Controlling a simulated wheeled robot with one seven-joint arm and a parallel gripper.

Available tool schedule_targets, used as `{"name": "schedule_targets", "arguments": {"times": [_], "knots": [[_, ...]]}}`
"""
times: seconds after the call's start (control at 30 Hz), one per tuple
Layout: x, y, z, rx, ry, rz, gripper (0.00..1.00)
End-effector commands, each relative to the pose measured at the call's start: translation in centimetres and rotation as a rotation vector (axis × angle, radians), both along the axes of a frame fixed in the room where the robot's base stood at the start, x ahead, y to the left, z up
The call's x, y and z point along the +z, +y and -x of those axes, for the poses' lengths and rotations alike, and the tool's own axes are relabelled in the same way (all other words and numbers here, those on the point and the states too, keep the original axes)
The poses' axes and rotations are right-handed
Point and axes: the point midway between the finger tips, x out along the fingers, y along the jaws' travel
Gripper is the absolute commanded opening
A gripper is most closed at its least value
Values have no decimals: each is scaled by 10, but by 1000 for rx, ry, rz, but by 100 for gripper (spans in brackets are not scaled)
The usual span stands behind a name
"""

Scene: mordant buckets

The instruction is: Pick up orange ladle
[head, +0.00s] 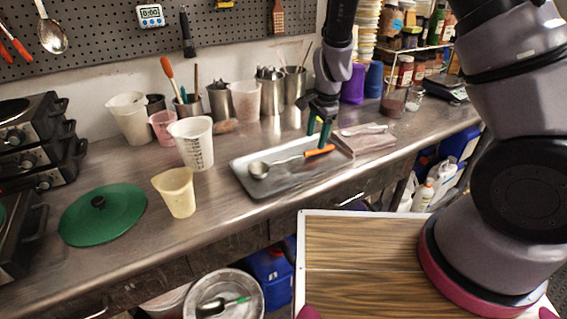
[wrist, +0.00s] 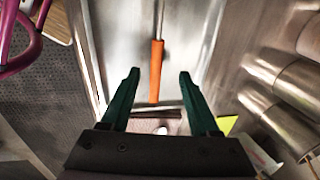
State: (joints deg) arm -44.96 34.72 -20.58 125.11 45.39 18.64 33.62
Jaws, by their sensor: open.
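The orange ladle (head: 290,161) lies in a shallow metal tray (head: 244,183) on the steel counter, its metal bowl to the left and its orange handle to the right. My gripper (head: 318,135) is above the right end of the tray, just over the orange handle. In the wrist view the orange handle (wrist: 156,72) runs down between the two green fingers of my gripper (wrist: 158,85), with a gap on either side. My gripper is open and holds nothing. The ladle's bowl is out of the wrist view.
A second tray (head: 370,145) with a utensil sits right of the ladle's tray. A green lid (head: 103,214) lies at the left. Counter before the trays is clear.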

Motion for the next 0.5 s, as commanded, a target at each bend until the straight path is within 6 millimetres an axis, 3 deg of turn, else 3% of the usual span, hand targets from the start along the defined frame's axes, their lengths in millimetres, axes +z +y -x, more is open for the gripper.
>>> {"name": "schedule_targets", "arguments": {"times": [0.3, 0.5], "knots": [[-41, -2, -4, -2, 2, 0, 62], [-52, 0, -6, 0, 0, 0, 62]]}}
